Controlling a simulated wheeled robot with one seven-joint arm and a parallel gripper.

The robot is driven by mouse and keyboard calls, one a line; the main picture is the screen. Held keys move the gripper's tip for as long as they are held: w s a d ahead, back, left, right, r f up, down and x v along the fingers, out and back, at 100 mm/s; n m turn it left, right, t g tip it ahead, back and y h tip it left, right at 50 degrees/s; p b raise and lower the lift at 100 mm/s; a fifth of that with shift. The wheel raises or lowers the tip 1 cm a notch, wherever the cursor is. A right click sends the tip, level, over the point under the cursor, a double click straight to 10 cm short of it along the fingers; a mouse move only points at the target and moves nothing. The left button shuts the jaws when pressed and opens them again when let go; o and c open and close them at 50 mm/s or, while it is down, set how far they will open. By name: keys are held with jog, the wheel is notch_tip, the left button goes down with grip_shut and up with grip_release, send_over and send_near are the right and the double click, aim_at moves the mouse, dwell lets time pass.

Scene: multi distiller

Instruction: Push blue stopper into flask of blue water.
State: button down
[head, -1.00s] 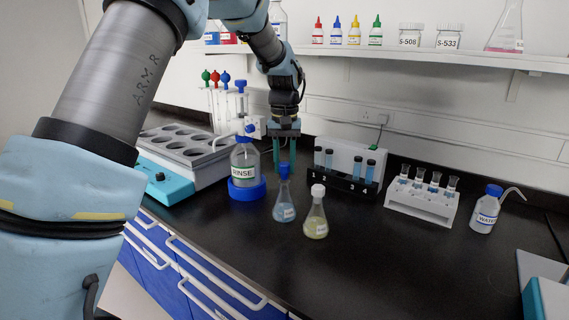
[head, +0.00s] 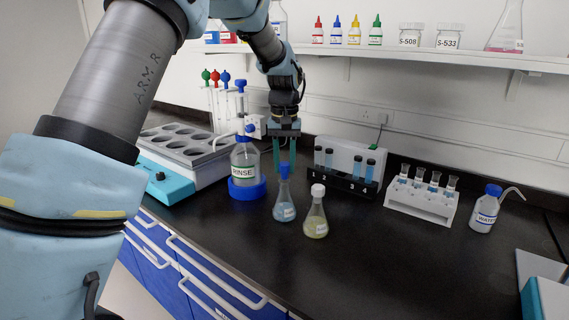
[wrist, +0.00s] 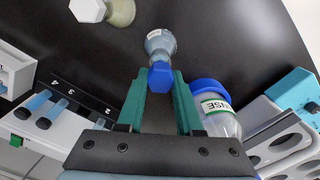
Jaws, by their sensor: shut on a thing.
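The flask of blue water (head: 284,208) stands upright on the black bench, and also shows in the wrist view (wrist: 160,43). The blue stopper (head: 284,170) sits at the top of its neck. How deep it sits I cannot tell. In the wrist view the stopper (wrist: 161,77) is between the green fingertips.
A flask of yellow liquid with a white stopper (head: 316,220) stands close at right. The RINSE bottle (head: 244,162) in a blue ring is close at left. A numbered tube rack (head: 345,183) is behind at right. The bench front is clear.

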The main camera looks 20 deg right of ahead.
jog(key=shift+f+b, duration=0.55)
jog(key=shift+f, duration=0.55)
dwell(0.3)
jog(key=shift+c, duration=2.4)
grip_release()
jog(key=shift+r, duration=0.1)
notch_tip(320, 180, up, 11)
jog(key=shift+f+b, duration=0.15)
jog(key=shift+b, duration=0.8)
